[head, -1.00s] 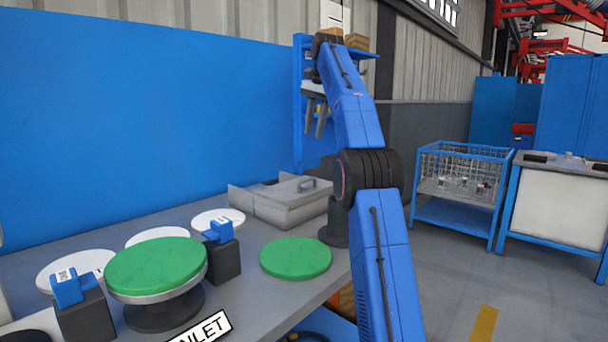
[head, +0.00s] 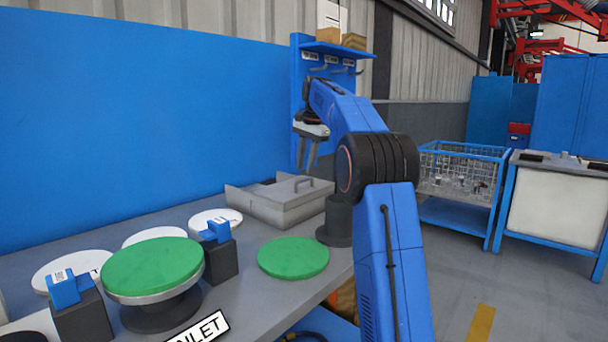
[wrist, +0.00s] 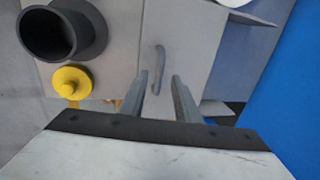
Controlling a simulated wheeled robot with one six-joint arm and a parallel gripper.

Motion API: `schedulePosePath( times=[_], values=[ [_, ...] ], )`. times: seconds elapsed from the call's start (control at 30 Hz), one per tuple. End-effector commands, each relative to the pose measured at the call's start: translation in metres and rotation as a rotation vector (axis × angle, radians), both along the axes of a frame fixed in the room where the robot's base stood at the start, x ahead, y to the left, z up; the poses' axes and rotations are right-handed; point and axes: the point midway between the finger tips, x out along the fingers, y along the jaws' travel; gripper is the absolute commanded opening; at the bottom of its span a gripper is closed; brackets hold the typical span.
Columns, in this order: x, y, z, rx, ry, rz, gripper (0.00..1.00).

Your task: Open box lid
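The grey metal box (head: 272,208) stands at the back of the workbench. In the wrist view the handle (wrist: 159,66) stands on the grey lid (wrist: 187,40), ahead of my fingers. My gripper (head: 307,160) is above the box and points down. Its two fingers are apart with nothing between them, also in the wrist view (wrist: 160,98). The fingertips appear clear of the handle.
A dark cylinder (head: 338,220) stands right of the box; its open top (wrist: 48,34) and a yellow round part (wrist: 71,82) show in the wrist view. Green discs (head: 293,257) and white discs (head: 215,221) lie nearer. A blue rack (head: 335,49) stands behind.

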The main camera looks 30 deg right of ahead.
Motion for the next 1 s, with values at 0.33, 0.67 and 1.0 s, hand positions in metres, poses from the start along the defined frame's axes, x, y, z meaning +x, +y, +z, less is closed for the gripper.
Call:
schedulePosePath(
  times=[0.33,0.67,1.0],
  values=[
    [0.006,0.002,-0.035,0.0,0.0,0.0,0.29],
    [0.007,0.003,-0.038,0.0,0.0,0.0,0.29],
    [0.007,0.003,-0.038,0.0,0.0,0.0,0.0]
  ],
)
